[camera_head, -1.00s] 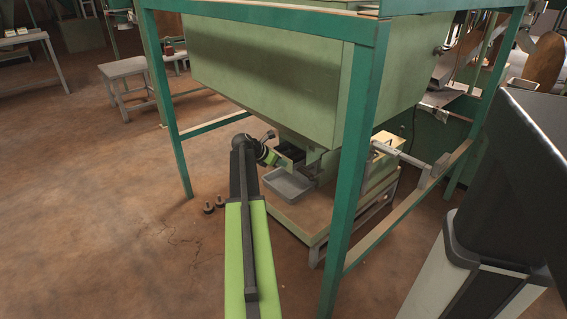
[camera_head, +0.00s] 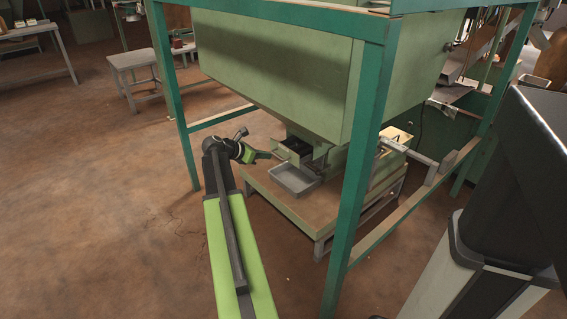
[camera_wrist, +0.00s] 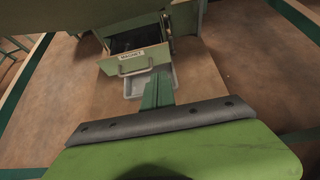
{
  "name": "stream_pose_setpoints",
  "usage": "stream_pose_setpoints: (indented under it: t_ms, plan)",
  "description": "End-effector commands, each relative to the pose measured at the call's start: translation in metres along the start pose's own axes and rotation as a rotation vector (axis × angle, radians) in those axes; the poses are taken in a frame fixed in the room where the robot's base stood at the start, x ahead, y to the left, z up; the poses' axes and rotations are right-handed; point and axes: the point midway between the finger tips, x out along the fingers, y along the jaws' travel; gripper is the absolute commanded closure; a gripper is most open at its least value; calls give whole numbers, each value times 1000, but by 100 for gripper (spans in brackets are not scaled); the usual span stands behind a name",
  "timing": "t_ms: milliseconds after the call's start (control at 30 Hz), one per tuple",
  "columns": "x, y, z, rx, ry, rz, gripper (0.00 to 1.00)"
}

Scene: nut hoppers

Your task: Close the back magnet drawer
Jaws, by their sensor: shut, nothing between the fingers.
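The magnet drawer (camera_head: 287,154) is a green box below the hopper's outlet, pulled out with its dark inside showing. In the wrist view its front (camera_wrist: 135,61) carries a white label reading "MAGNET" and a metal handle. My gripper (camera_head: 272,156) is shut and empty, and points at the drawer front from the left in the head view. In the wrist view my gripper (camera_wrist: 160,78) is just in front of the drawer, below and right of the handle. I cannot tell whether it touches. Whether this is the back drawer does not show.
A grey tray (camera_head: 294,183) sits below the drawer on a low table (camera_head: 285,207). The green hopper (camera_head: 275,60) hangs overhead, and a green frame post (camera_head: 359,180) stands right of my arm. The floor at the left is open.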

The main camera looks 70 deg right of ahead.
Motion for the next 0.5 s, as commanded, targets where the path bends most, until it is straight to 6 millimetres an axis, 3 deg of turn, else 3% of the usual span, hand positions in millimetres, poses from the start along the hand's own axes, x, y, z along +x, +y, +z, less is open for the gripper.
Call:
stream_pose_setpoints:
  t_ms: [33, 267, 500]
  plan:
    - [2, 2, -6, 0, -17, 2, 100]
    - [9, 3, -2, 1, -24, 1, 100]
    - [59, 3, -4, 2, -24, 0, 100]
